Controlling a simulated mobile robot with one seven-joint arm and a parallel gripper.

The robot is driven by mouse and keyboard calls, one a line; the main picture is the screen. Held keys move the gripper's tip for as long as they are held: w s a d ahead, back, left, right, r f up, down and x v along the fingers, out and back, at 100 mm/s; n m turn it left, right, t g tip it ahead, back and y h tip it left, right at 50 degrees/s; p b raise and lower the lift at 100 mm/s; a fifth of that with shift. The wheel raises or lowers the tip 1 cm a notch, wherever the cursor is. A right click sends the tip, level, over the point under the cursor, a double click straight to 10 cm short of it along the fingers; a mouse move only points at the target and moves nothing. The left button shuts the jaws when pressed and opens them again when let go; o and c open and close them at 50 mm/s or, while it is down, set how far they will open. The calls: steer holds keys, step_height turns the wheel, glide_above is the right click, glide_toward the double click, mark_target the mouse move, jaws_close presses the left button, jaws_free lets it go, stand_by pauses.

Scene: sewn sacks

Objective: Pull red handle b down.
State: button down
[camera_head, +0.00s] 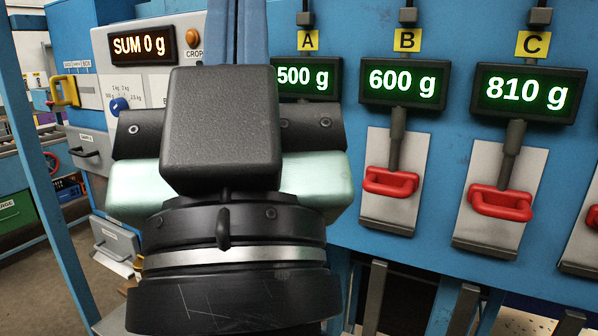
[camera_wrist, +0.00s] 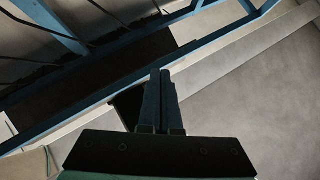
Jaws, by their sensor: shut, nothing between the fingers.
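Red handle B (camera_head: 390,182) hangs on a dark stem over a pale metal plate, under the yellow B label (camera_head: 407,40) and a green display reading 600 g (camera_head: 403,83). My gripper (camera_head: 237,30) is in the left middle of the head view, left of handle B and apart from it. Its two blue fingers point up and reach the top edge of the picture. In the wrist view the fingers (camera_wrist: 160,75) lie together with nothing between them. No red handle shows in the wrist view. My wrist hides the area below display A in the head view.
Red handle C (camera_head: 500,202) hangs to the right under its 810 g display (camera_head: 525,92). Part of another red handle (camera_head: 580,254) shows at the right edge. The SUM 0 g display (camera_head: 142,46) and a blue knob (camera_head: 119,106) are at left. A blue post (camera_head: 45,165) stands at far left.

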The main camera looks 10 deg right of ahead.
steer(key=w+d+f+m+g+h+p, duration=0.4)
steer(key=w+d+f+g+h+p, duration=0.3)
steer(key=w, duration=0.3)
steer(key=d+f+m+g+h+p, duration=0.2)
steer(key=d+f+g+p, duration=0.2)
steer(key=f, duration=0.4)
steer(key=shift+w+d+f+m+g+h+p, duration=0.3)
steer(key=shift+w+d+f+m+g, duration=0.15)
steer(key=shift+d+g, duration=0.45)
steer(key=shift+w+a+r, duration=0.1)
